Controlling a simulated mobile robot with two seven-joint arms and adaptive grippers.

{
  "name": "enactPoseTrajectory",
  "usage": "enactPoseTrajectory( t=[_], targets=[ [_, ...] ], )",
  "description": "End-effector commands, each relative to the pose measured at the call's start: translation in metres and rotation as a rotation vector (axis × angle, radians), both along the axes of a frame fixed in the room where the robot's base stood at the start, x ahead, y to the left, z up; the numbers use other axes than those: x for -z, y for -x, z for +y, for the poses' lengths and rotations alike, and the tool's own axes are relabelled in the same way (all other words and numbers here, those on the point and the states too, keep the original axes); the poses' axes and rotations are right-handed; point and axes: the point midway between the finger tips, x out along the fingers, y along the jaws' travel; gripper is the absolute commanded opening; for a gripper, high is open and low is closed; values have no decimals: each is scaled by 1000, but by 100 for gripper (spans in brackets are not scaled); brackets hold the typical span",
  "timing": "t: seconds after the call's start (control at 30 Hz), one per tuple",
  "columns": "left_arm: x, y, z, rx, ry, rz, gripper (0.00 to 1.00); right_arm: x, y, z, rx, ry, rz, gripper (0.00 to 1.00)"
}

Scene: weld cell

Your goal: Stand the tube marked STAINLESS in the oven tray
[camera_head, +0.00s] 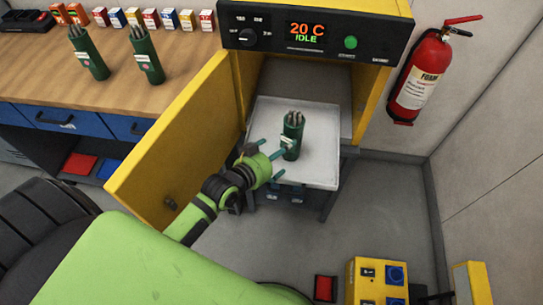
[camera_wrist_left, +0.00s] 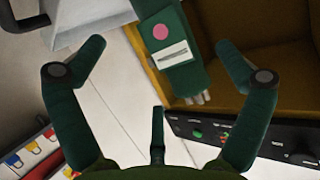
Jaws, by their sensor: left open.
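A dark green tube (camera_head: 292,136) with grey rods showing at its open top stands upright on the pale oven tray (camera_head: 318,172). It also shows in the left wrist view as a tube (camera_wrist_left: 172,45) with a pink dot and a white label. The label's text is too small to read, so I cannot confirm STAINLESS. My left gripper (camera_head: 276,164) is at the near left side of this tube, fingers spread. In the left wrist view the open fingers (camera_wrist_left: 161,45) are apart on either side of it, with gaps. My right gripper is not in view.
The yellow oven door (camera_head: 185,135) stands open left of my arm. The control panel (camera_head: 318,32) reads 20 C, IDLE. Two more green tubes (camera_head: 88,54) (camera_head: 146,55) stand on the wooden bench (camera_head: 40,75). A fire extinguisher (camera_head: 425,75) hangs at right.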

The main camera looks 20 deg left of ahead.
Motion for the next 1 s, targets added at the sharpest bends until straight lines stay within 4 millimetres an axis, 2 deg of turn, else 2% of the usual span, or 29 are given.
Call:
enactPoseTrajectory(
  t=[0.1, 0.3, 1.0],
  targets=[
    [-5, 17, 4, 1, -1, 2, 100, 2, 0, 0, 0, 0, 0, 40],
    [-12, 28, 7, 0, 0, 1, 100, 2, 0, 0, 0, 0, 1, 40],
    [-12, 28, 7, 1, 0, 0, 100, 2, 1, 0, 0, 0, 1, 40]
  ],
)
